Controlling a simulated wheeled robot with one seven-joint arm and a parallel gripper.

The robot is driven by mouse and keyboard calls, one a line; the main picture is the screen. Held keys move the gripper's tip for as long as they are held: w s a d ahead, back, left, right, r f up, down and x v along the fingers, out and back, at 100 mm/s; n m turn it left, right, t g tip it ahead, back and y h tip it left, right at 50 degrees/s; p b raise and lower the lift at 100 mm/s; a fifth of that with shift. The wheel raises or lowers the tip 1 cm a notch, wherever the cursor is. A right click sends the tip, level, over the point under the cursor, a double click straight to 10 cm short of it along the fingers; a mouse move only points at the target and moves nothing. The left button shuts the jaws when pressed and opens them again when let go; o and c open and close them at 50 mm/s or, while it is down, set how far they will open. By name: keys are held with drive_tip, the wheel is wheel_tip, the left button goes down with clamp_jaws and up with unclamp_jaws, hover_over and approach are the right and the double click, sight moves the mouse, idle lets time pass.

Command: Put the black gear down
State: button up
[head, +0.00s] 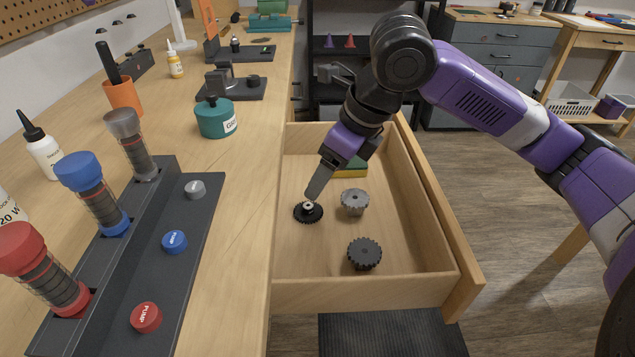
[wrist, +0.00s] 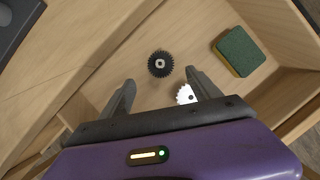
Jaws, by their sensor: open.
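The black gear (head: 308,212), with a pale metal hub, lies flat on the floor of the open drawer, near its left wall. My gripper (head: 314,193) is directly above it in the head view. In the wrist view the black gear (wrist: 160,63) shows just beyond and between the spread fingertips (wrist: 160,80), with nothing held. The jaws are open; only one finger shows clearly in the head view. I cannot tell how large the gap between fingertips and gear is.
A grey gear (head: 354,202) lies right of the black gear, and a larger dark gear (head: 364,254) is nearer the front. A green and yellow sponge (head: 350,168) lies behind. The drawer walls (head: 362,290) surround them. The workbench (head: 252,190) is on the left.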

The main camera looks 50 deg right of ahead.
drive_tip(key=shift+v, duration=1.1)
